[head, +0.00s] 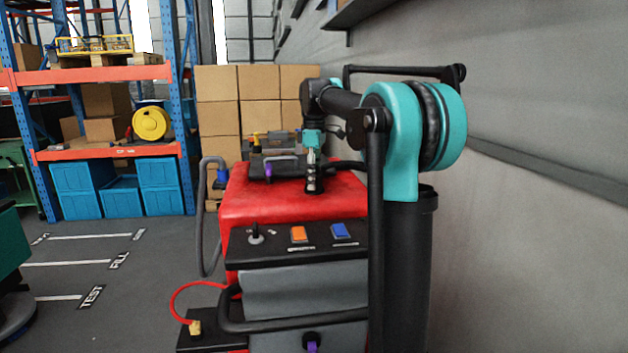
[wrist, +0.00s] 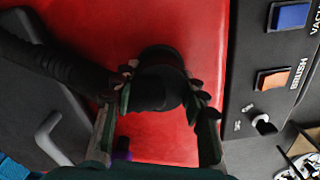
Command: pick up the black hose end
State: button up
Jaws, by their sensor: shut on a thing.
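The black hose end (wrist: 152,92) sits between the two fingers of my gripper (wrist: 158,97) in the wrist view. Both fingertips touch its sides, and the gripper is shut on it. The hose end is over the red top of the scrubber (wrist: 205,30); I cannot tell whether it still rests there. In the head view my gripper (head: 313,178) points down over the red scrubber top (head: 255,203). The hose end is hard to tell apart from the dark fingers there.
A control panel (head: 298,243) with orange and blue switches is on the near side. A black lid (wrist: 45,125) with a grey handle lies left in the wrist view. A grey wall (head: 540,240) stands close on the right. Cardboard boxes (head: 218,117) are stacked behind.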

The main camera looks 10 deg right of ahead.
notch_tip(320, 180, up, 23)
dwell(1.2)
jog(key=shift+a, duration=0.1)
jog(key=s+a, duration=0.1)
jog(key=a, duration=0.8)
jog(key=s+a, duration=0.2)
jog(key=a, duration=0.6)
jog(key=shift+s+a, duration=0.25)
jog(key=shift+a, duration=0.15)
dwell(0.8)
jog(key=shift+f, duration=0.15)
dwell(0.3)
